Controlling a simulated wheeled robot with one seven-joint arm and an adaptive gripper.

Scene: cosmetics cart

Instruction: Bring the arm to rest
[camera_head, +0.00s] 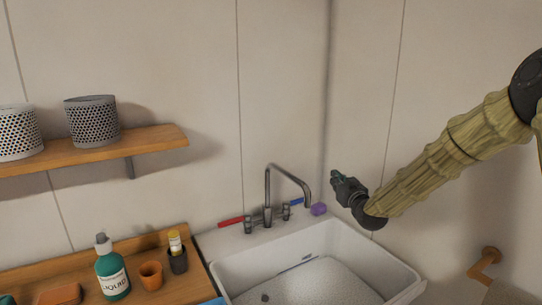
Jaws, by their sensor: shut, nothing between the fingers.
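My gripper (335,175) is at the right of the picture, at the end of my arm, which comes in from the right edge in a tan sleeve. It is small in the view, shut and empty. It appears in front of the wall, up and to the right of the faucet (268,196). The white sink (222,268) is lower in the picture than the gripper.
A wooden counter (45,279) at lower left holds a green bottle (112,273), an orange cup (151,274) and a dark holder (178,261). A wall shelf (150,143) holds perforated containers (93,121). A purple item (319,209) sits by the faucet. A wooden holder (487,259) is at lower right.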

